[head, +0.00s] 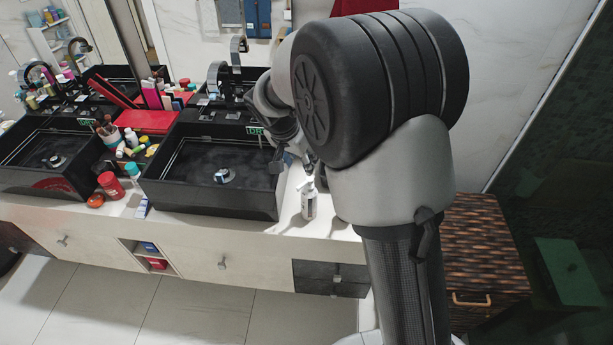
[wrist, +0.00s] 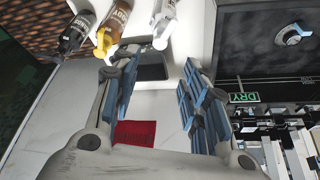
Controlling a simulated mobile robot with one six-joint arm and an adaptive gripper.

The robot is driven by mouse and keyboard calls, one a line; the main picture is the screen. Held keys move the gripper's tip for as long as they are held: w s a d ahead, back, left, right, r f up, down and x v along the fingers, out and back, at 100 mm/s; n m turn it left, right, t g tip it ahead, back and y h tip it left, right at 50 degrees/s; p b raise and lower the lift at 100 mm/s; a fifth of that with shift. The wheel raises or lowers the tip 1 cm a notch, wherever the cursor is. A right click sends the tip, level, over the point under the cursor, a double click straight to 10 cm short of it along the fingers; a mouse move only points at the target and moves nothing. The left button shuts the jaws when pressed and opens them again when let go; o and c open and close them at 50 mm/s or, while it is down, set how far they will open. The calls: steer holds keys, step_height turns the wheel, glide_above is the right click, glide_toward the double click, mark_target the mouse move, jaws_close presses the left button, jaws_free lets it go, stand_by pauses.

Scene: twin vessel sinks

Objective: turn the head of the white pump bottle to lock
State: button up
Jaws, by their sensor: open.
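The white pump bottle (head: 308,203) stands upright on the counter near its front edge, right of the right-hand sink. In the wrist view the white bottle (wrist: 166,17) is at the top, its pump head pointing down the picture. My gripper (wrist: 158,57) is open and empty; its two blue-padded fingers are spread apart, with the pump head just past the gap between the tips. In the head view my gripper (head: 298,158) is above the bottle, partly hidden by my arm. Whether a finger touches the head cannot be told.
An amber bottle with a yellow pump (wrist: 113,25) and a black bottle (wrist: 76,34) stand close to the white one. The black right-hand sink (head: 215,200) is just left of it. A red towel (wrist: 135,133) shows lower in the wrist view. Red containers (head: 111,186) stand between the sinks.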

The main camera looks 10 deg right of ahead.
mark_target(309, 178)
steer(key=b+x, duration=0.2)
steer(key=x, duration=0.9)
steer(key=shift+d, duration=0.15)
steer(key=shift+c, duration=0.3)
jaws_close()
